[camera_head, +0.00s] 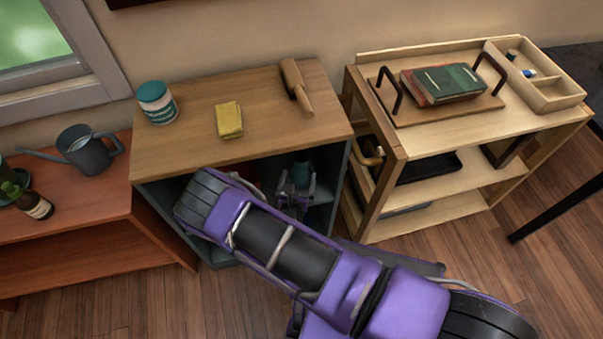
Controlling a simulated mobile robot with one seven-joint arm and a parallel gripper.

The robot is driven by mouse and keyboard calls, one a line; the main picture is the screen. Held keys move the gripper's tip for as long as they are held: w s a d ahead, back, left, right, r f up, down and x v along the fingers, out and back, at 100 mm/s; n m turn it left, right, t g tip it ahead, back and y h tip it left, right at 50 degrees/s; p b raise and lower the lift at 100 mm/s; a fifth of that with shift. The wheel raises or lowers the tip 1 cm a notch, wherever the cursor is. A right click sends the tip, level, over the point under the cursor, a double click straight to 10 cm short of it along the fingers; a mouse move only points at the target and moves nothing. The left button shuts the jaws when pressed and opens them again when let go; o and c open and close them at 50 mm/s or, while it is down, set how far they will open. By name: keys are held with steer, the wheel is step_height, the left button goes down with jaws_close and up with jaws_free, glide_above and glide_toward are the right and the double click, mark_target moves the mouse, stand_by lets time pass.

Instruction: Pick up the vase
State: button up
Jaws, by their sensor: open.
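My gripper (297,187) is at the front opening of the middle cabinet, partly hidden by my purple arm. Its two fingers are apart. A small dark teal object (301,172), which looks like the vase, shows between or just behind the fingers, inside the cabinet. Its lower part is hidden, and I cannot tell whether the fingers touch it.
The cabinet (190,149) has a wooden top with a teal-and-white jar (156,102), a yellow block (229,120) and a brown wooden object (296,87). A wooden cart (440,135) stands right. A watering can (88,150) stands on the reddish shelf unit (70,215) left.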

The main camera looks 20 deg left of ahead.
mark_target(303, 161)
steer(key=x, duration=0.4)
steer(key=shift+w+f, duration=0.1)
steer(key=shift+w, duration=0.1)
steer(key=b+x, duration=0.1)
steer(key=x, duration=0.3)
steer(key=shift+d+f+b, duration=0.15)
steer(key=shift+f+b, duration=0.2)
steer(key=shift+w+f, duration=0.1)
steer(key=shift+w, duration=0.4)
jaws_close()
